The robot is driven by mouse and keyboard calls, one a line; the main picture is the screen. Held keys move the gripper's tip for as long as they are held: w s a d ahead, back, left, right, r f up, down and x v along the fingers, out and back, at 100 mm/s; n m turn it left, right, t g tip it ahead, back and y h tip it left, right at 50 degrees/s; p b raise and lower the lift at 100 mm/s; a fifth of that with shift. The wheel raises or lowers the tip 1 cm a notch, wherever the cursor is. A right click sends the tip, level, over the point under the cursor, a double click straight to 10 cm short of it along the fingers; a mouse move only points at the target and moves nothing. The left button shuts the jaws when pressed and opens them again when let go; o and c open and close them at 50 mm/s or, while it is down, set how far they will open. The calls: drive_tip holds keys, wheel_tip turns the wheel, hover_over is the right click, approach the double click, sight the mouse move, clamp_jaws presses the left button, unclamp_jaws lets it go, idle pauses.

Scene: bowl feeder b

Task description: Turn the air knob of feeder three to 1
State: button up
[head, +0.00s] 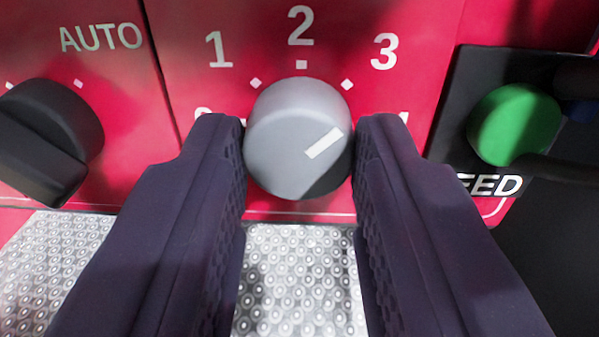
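A round grey knob (286,135) sits on a red panel in the middle of the head view. Its white pointer line (323,143) slants up to the right, roughly towards the 3 side of the scale. The digits 1 (216,49), 2 (300,26) and 3 (385,51) are printed above it, each with a white tick. Marks low on both sides are mostly hidden behind my fingers. My gripper (299,140) has one dark finger on each side of the knob, and both fingertips appear to touch it.
A black knob (45,135) stands left, below the word AUTO (101,38). A green button (515,124) on a black plate is at right, above lettering ending in EED. A dimpled metal surface (300,275) lies below the panel.

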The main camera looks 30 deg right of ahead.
drive_tip(key=shift+r+n+p, duration=0.1)
drive_tip(key=shift+n+p, duration=0.2)
drive_tip(key=shift+p, duration=0.25)
drive_tip(key=n+p, duration=0.2)
drive_tip(key=p, duration=0.1)
drive_tip(key=shift+r+n, duration=0.15)
drive_tip(key=shift+n, duration=0.25)
drive_tip(key=n+p, duration=0.4)
drive_tip(key=n, duration=0.1)
drive_tip(key=shift+p, duration=0.35)
drive_tip(key=n+p, duration=0.2)
drive_tip(key=n, duration=0.2)
drive_tip(key=shift+a+n+g, duration=0.1)
drive_tip(key=shift+n+g, duration=0.3)
drive_tip(key=n, duration=0.1)
drive_tip(key=n+p, duration=0.1)
drive_tip(key=n, duration=0.1)
drive_tip(key=shift+f+n+p, duration=0.25)
drive_tip(key=shift+n+p, duration=0.1)
drive_tip(key=shift+n, duration=0.05)
drive_tip(key=o, duration=1)
drive_tip(key=shift+o, duration=0.2)
